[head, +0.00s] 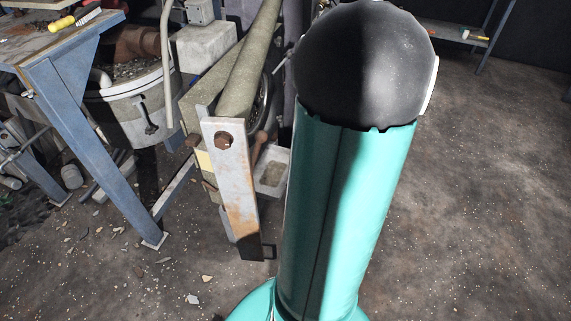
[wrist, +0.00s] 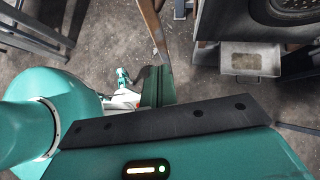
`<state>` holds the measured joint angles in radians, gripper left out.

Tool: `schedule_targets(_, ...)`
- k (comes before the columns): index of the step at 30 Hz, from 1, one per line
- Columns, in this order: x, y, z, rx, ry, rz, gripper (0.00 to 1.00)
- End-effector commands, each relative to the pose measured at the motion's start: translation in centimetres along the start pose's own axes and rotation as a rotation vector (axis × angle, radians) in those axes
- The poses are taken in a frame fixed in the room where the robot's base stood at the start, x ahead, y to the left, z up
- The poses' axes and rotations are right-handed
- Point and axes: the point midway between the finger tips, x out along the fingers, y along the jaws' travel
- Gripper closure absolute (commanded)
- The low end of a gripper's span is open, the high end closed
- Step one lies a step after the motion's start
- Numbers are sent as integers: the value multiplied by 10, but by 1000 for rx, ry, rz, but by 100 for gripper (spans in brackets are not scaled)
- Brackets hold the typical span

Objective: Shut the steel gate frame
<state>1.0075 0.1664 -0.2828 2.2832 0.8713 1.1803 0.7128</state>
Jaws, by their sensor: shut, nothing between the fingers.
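In the head view, a flat, upright steel bar (head: 238,190), pale with rust patches and a large rusty bolt near its top, stands left of my teal arm. It looks like part of the steel gate frame, but I cannot tell its full outline or how far open it is. A narrow rusty strip (wrist: 151,28) at the top centre of the wrist view may be the same bar. My gripper (wrist: 165,122) shows as a dark, drilled bar and teal housing across the lower wrist view. It is shut and empty, apart from the strip. In the head view my arm hides it.
A blue steel table (head: 75,62) stands at the left, with a white bucket (head: 125,112) behind its leg. A grey tray (wrist: 250,58) sits on the floor beyond my gripper. Rubble litters the floor at left. The floor right of my arm is largely clear.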

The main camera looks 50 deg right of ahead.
Motion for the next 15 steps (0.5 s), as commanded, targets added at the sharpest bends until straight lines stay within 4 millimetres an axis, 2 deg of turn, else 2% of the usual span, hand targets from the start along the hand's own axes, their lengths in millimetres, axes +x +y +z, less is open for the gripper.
schedule_targets(12, 83, 5, 0, -2, 0, 8, 100)
schedule_targets(15, 94, 4, 16, -8, 0, 5, 100)
